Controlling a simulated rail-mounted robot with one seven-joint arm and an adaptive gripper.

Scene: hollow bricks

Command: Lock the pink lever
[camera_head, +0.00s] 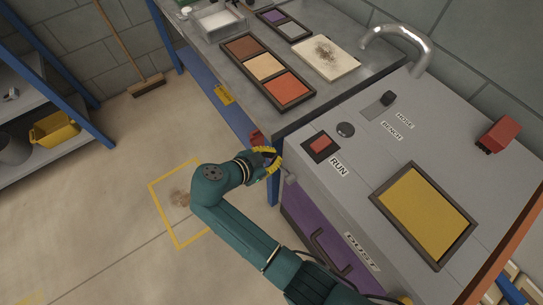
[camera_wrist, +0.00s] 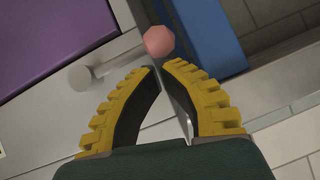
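The pink lever has a round pink knob (camera_wrist: 159,41) on a pale grey arm that runs left to a round pivot (camera_wrist: 80,78) on the grey cabinet front. In the wrist view my gripper (camera_wrist: 163,67) is just below the knob. Its yellow ribbed fingers with black pads lean in until the tips nearly meet, with a thin gap and nothing between them. The knob lies beyond the tips, not between the pads; I cannot tell if they touch.
The cabinet has a purple door panel (camera_head: 320,232), and its top carries a red RUN button (camera_head: 321,145) and a yellow panel (camera_head: 424,213). A workbench with coloured tiles (camera_head: 265,67) adjoins it. A blue post (camera_wrist: 205,35) stands beside the knob. The floor at left is mostly clear.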

